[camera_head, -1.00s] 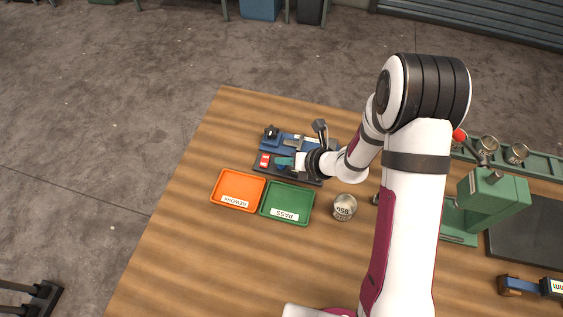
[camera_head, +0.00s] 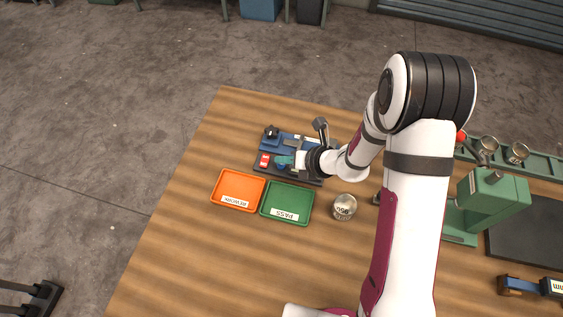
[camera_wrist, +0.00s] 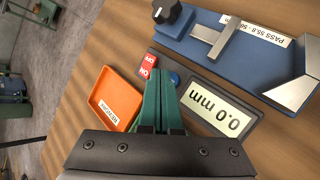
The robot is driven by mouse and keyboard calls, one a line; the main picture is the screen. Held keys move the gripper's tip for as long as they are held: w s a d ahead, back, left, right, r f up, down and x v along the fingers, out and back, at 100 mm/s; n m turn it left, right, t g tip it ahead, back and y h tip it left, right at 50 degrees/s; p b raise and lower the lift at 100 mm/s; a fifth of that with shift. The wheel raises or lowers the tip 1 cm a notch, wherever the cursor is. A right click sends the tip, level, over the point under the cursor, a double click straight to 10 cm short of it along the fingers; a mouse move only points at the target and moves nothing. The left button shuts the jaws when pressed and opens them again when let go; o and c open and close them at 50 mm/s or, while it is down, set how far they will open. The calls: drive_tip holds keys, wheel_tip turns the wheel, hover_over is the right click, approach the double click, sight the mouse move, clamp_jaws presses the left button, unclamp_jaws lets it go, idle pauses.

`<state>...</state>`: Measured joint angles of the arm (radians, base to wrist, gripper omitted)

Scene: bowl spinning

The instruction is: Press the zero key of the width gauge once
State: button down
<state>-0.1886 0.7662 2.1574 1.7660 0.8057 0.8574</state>
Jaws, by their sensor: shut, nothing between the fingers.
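The width gauge shows in the wrist view as a blue measuring bed (camera_wrist: 205,50) beside a dark panel. The panel's display (camera_wrist: 218,110) reads 0.0 mm, upside down in the picture. A round blue key (camera_wrist: 175,78) sits on the panel between the display and a red ON/OFF switch (camera_wrist: 149,65); no label on it can be read. My gripper (camera_wrist: 161,75) is shut and empty, its green fingertips just beside the blue key. I cannot tell whether they touch the panel. In the head view my gripper (camera_head: 284,160) is over the gauge's panel (camera_head: 262,168).
An orange REWORK tray (camera_head: 238,205) and a green PASS tray (camera_head: 287,219) lie in front of the gauge. A round can (camera_head: 344,205) stands to their right. A green machine (camera_head: 490,205) is at the right. The table's left side is clear.

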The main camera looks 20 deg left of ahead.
drive_tip(key=shift+r, duration=0.25)
drive_tip(key=shift+r, duration=2.5)
drive_tip(key=s+d+r+n+g, duration=0.2)
drive_tip(key=s+r+n+g, duration=0.1)
drive_tip(key=s+r+n, duration=0.85)
drive_tip(key=s+d+r+n+g+h, duration=0.1)
drive_tip(key=s+d+n+h, duration=0.5)
drive_tip(key=s+d+n, duration=0.7)
drive_tip(key=shift+s+d+r+n+h, duration=0.35)
drive_tip(key=shift+d+n, duration=0.5)
drive_tip(key=shift+d, duration=0.3)
